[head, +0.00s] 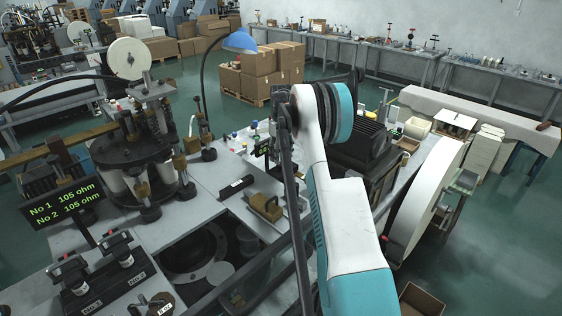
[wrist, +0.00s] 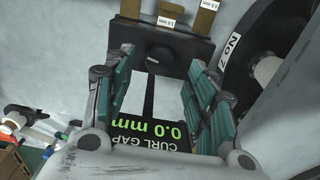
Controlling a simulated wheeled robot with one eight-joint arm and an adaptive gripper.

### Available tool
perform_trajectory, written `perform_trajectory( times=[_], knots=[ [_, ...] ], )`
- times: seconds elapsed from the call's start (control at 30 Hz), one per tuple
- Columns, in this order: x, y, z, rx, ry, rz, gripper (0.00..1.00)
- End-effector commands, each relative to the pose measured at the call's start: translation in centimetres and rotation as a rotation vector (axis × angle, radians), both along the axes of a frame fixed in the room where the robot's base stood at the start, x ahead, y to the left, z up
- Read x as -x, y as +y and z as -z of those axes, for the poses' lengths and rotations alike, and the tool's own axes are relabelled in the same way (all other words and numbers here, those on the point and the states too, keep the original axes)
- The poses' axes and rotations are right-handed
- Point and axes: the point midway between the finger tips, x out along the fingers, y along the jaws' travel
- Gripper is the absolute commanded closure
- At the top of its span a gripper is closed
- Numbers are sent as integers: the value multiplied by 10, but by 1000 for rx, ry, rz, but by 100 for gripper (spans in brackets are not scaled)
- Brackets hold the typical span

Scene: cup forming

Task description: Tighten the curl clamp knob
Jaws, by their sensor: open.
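The dark round knob (wrist: 158,54), which looks like the curl clamp knob, sits on the face of a black block (wrist: 190,50) in the upper middle of the wrist view. My gripper (wrist: 161,64) is open, with one green-padded finger left of the knob and one right of it. I see no clear contact with the knob. A black display (wrist: 150,138) lies nearer, between the fingers; it reads "CURL GAP 0.0 mm" upside down. In the head view my arm hides the gripper, and I cannot make out the knob there.
Brass-coloured pieces with mm labels (wrist: 168,16) stand beyond the block. A dark wheel marked "No" (wrist: 253,55) is close on the right in the wrist view. The head view shows a resistance display (head: 63,203), a forming machine (head: 135,150) and a blue lamp (head: 240,41).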

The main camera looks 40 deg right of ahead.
Motion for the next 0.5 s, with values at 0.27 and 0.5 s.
perform_trajectory(
  times=[0.27,0.5],
  knots=[
    [0,0,33,0,0,0,49],
    [0,0,39,0,0,0,49]
  ],
)
